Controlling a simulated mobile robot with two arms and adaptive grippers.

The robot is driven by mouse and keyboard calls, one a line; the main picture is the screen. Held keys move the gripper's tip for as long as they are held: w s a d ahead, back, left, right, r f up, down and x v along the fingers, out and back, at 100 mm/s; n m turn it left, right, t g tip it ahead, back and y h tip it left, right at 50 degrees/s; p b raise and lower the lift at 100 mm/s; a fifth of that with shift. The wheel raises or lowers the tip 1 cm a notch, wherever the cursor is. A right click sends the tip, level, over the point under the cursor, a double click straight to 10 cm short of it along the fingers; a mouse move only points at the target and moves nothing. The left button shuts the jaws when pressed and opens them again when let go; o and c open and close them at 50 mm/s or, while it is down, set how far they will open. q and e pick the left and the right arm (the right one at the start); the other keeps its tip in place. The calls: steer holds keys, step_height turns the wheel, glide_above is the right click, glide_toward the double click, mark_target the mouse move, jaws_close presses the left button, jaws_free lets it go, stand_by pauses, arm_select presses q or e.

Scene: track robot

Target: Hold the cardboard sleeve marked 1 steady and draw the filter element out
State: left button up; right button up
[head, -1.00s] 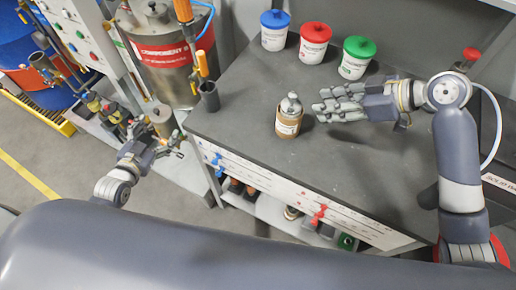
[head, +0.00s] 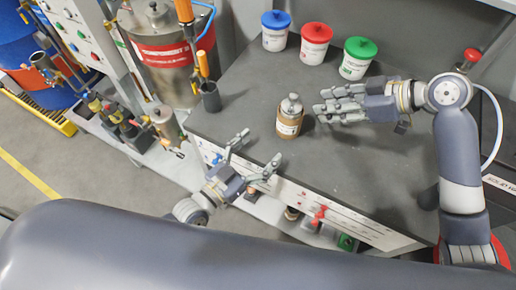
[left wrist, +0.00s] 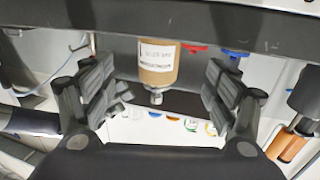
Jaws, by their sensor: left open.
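The brown cardboard sleeve (head: 288,127) with a white label stands upright on the dark bench top; I cannot read its mark. The filter element (head: 291,105), grey with a narrow tip, sticks out of its top. In the left wrist view the sleeve (left wrist: 157,66) appears upside down between my fingers, with the element's metal tip (left wrist: 156,97) below it. My left gripper (head: 260,149) is open and empty, at the bench's front edge, left of and nearer than the sleeve. My right gripper (head: 322,107) is just right of the sleeve, apparently apart from it; its opening is unclear.
Blue-lidded (head: 275,32), red-lidded (head: 315,44) and green-lidded (head: 357,58) tubs stand at the back of the bench. A dark cup (head: 210,98) stands at its left edge. Blue (head: 216,160) and red (head: 319,213) valve handles sit on the front panel. The bench around the sleeve is clear.

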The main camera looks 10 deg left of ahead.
mark_target(281, 129)
arm_select(q)
steer(key=x, duration=1)
steer(key=shift+w+d, duration=0.25)
steer(key=shift+w, duration=0.05)
steer(key=c, duration=1.3)
